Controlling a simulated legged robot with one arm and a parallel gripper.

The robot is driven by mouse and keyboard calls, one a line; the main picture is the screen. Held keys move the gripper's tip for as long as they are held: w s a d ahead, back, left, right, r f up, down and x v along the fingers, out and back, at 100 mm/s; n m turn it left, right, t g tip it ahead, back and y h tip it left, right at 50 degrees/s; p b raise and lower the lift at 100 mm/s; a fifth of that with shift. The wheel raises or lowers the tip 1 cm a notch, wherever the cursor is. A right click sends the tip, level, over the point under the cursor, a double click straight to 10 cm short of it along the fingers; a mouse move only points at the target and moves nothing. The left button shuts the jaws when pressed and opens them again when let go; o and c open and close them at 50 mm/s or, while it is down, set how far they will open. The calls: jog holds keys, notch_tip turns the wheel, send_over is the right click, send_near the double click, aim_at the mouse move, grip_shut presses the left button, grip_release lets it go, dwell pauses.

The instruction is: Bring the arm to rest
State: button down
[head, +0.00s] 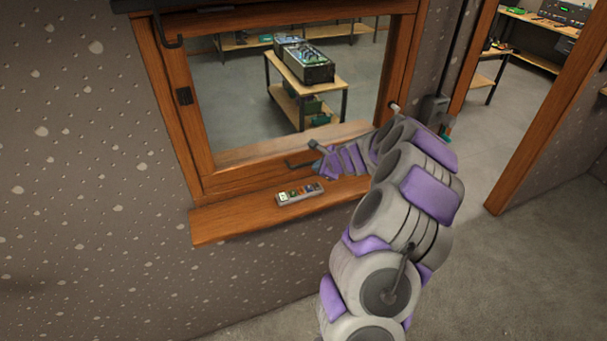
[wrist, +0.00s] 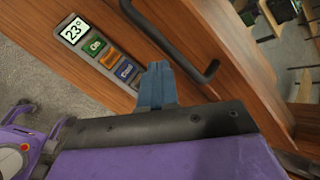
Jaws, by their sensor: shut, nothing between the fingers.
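My arm rises from the bottom of the head view and bends left over the wooden sill. My gripper (head: 313,149) is at its end, near the window's lower frame and above the sill. In the wrist view my gripper (wrist: 158,84) shows as blue fingers close together, with nothing between them. A small grey panel (head: 300,193) with several coloured buttons lies on the sill (head: 232,217), just below and left of my gripper.
A dark bar handle (wrist: 180,52) on the wooden frame is close to my fingers. The window (head: 290,90) shows a room with a wooden trolley (head: 318,88) inside. A doorway stands at the right, with free grey floor (head: 480,275) in front of it.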

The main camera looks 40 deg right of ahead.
jog(key=a+r+n+g+y+b, duration=0.1)
jog(key=a+r+n+y+b, duration=0.2)
jog(key=a, duration=0.7)
jog(key=a+r+n+y, duration=0.1)
jog(key=a+r+n, duration=0.3)
jog(key=a, duration=0.6)
jog(key=s+a+n+g+y+b, duration=0.25)
jog(key=s+a+n, duration=0.55)
jog(key=a, duration=0.5)
jog(key=s+a+f+n+g+h+b, duration=0.1)
jog(key=s+a+n+g+b, duration=0.2)
jog(key=s, duration=0.5)
jog(key=s+a+f+n+g+h+b, duration=0.15)
jog(key=s+a+n, duration=0.25)
jog(key=s, duration=0.4)
jog(key=s+d+f+n+g+h+b, duration=0.1)
jog(key=s+d+f+n, duration=0.1)
jog(key=s, duration=0.6)
jog(key=s+d+f+n+g+h+b, duration=0.1)
jog(key=s+f+n+g+h, duration=0.1)
jog(key=s, duration=0.7)
jog(key=shift+s+d+n+h+b, duration=0.15)
jog(key=shift+d+n+h+b, duration=0.2)
jog(key=shift+n, duration=0.35)
